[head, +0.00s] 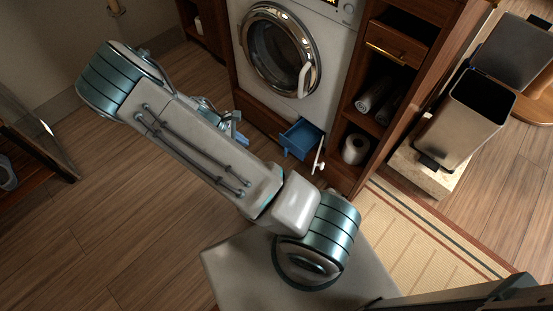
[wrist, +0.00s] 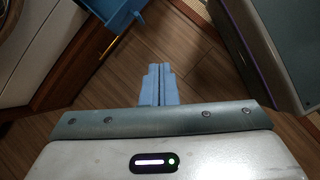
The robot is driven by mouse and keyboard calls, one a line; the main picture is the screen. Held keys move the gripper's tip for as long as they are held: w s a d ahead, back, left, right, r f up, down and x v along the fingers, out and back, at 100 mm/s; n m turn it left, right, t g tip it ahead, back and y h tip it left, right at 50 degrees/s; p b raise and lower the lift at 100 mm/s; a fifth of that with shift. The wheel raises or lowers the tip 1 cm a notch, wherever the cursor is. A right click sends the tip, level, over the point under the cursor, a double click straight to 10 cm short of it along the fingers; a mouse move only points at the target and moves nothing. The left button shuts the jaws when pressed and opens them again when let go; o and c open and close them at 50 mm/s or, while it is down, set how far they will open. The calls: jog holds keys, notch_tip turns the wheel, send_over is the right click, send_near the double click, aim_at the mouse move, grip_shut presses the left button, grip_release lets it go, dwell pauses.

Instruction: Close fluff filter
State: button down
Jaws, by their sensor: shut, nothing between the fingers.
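The fluff filter (head: 301,138) is a blue drawer-like piece at the lower right front of the white washing machine (head: 322,62). It sticks out from the machine's base. Part of the blue filter also shows at the top of the wrist view (wrist: 112,12). A small white flap (head: 319,160) hangs open at its right. My gripper (head: 238,130) is to the left of the filter and apart from it in the head view. In the wrist view its blue fingers (wrist: 158,82) are together and empty, with wood floor beyond them.
A wooden cabinet right of the machine holds a paper roll (head: 355,149) and dark rolled items (head: 376,95). A metal bin (head: 462,115) with a raised lid stands further right. A woven mat (head: 400,235) lies in front.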

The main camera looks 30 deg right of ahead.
notch_tip(320, 180, down, 10)
jog(key=w+d+n+h+b, duration=0.1)
jog(key=d+n+h+b, duration=0.1)
jog(key=n+b, duration=0.1)
jog(key=w+d+r+b+x, duration=0.1)
jog(key=b+x, duration=0.3)
jog(key=x, duration=0.9)
jog(key=shift+d+r+n+t+b, duration=0.3)
jog(key=shift+d+r+n+t, duration=0.1)
jog(key=shift+d, duration=0.25)
